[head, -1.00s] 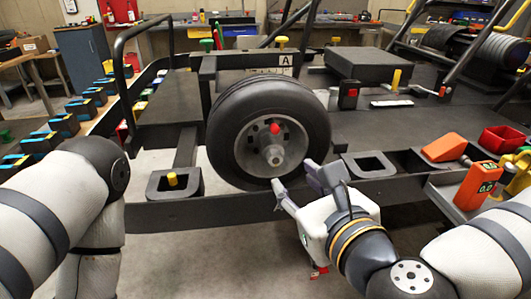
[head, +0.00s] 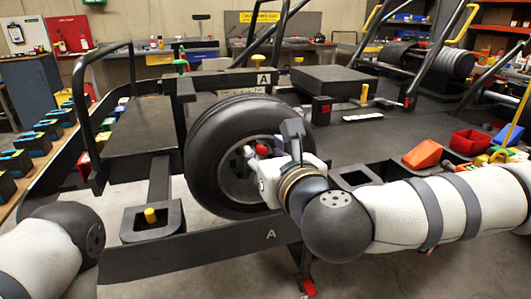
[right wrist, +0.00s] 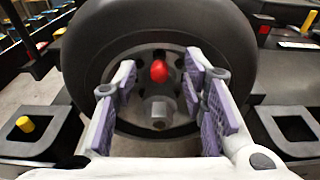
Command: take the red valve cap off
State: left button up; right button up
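The red valve cap (head: 262,150) is on the hub side of the black wheel (head: 203,145), which stands on the kart frame. In the right wrist view the cap (right wrist: 159,71) sits above the hub's grey centre nut (right wrist: 159,113). My right gripper (head: 268,144) is in front of the hub. In the right wrist view its purple-padded fingers (right wrist: 160,85) are spread wide, one on each side of the cap, with visible gaps. I cannot tell how far short of the cap the tips are. My left gripper is out of view; only part of the left arm shows.
The dark kart frame (head: 200,258) runs below the wheel. A square holder with a yellow peg (head: 150,215) stands left of the wheel. A red bin (head: 470,142) and an orange wedge (head: 423,154) lie at the right. Floor is open in front.

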jog(key=shift+w+a, duration=0.2)
jog(key=shift+w, duration=0.2)
grip_shut()
jog(key=c, duration=0.7)
grip_release()
grip_shut()
jog(key=shift+s, duration=0.1)
